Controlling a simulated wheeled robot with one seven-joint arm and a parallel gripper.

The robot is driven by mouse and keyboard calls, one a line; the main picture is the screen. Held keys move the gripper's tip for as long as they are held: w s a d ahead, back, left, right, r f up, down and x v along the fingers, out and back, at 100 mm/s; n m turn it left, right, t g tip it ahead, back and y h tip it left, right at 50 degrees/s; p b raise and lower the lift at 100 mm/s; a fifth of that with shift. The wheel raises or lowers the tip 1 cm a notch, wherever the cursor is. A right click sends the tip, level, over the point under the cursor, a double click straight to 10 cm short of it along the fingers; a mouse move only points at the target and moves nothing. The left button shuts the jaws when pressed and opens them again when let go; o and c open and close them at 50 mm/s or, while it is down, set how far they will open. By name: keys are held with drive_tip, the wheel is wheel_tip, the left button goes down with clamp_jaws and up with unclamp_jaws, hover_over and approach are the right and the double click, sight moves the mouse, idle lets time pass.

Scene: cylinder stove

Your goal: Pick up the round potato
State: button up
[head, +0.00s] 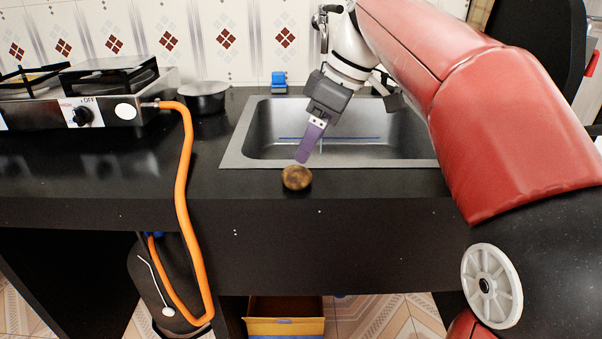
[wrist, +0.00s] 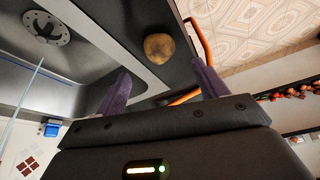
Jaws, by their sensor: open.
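The round potato (head: 296,178) is brown and sits on the black counter, just in front of the sink's front rim. It also shows in the wrist view (wrist: 159,47), beyond the fingertips and between the lines of the two fingers. My gripper (head: 303,157) is above and just behind the potato, tilted down toward it. In the wrist view my gripper (wrist: 160,78) has its two purple fingers spread wide with nothing between them. The fingers look apart from the potato. One finger mostly hides the other in the head view.
The steel sink (head: 232,152) lies behind the potato. A gas stove (head: 85,112) with an orange hose (head: 184,180) stands at the left, beside a dark pot (head: 204,98). A blue object (head: 279,82) is behind the sink.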

sight(299, 170)
drive_tip(key=b+x, duration=0.1)
drive_tip(key=x, duration=0.6)
drive_tip(key=shift+d+f, duration=0.1)
drive_tip(key=shift+f, duration=0.15)
drive_tip(key=c, duration=1.1)
drive_tip(key=shift+r, duration=0.2)
wheel_tip(299, 170, up, 20)
drive_tip(key=p, duration=0.2)
drive_tip(key=shift+f+p, duration=0.15)
drive_tip(key=shift+p, duration=0.15)
